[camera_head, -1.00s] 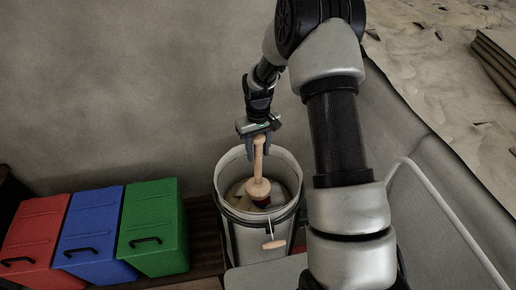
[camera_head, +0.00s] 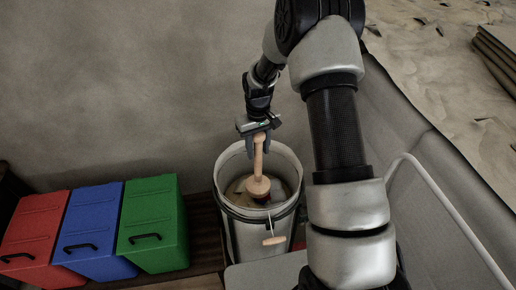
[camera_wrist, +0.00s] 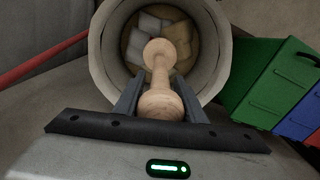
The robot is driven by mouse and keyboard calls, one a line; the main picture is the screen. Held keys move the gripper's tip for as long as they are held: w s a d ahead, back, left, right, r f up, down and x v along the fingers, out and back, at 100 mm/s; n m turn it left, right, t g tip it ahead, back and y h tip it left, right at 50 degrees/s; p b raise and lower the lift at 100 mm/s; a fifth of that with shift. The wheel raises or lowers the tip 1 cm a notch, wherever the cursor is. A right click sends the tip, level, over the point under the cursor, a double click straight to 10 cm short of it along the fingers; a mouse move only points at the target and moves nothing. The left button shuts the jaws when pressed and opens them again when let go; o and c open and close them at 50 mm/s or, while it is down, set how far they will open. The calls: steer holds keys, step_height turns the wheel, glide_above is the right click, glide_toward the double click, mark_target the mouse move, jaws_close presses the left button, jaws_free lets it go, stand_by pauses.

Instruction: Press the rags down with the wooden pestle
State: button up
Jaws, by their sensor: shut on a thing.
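The wooden pestle (camera_head: 259,168) is upright with a slight tilt, its round head low inside the bucket's mouth. My gripper (camera_head: 258,139) is shut on its upper handle, above the bucket (camera_head: 247,235). In the wrist view the pestle (camera_wrist: 160,72) points down into the bucket (camera_wrist: 100,60) between my fingers (camera_wrist: 160,100). The rags (camera_wrist: 151,24) lie in the bucket as pale grey and tan folded pieces around the pestle head. Whether the head touches them is hard to tell.
Red (camera_head: 34,238), blue (camera_head: 91,232) and green (camera_head: 151,224) lidded bins stand left of the bucket. A wall is behind. A pale hose or pipe (camera_head: 440,205) curves at the right. The bucket has a handle grip (camera_head: 274,240) at its front.

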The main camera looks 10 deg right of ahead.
mark_target(258, 167)
steer(key=shift+f+b, duration=0.85)
steer(key=shift+f, duration=0.3)
steer(key=shift+f+b, duration=0.55)
steer(key=shift+f, duration=0.25)
steer(key=shift+f+b, duration=2.1)
steer(key=shift+f, duration=0.8)
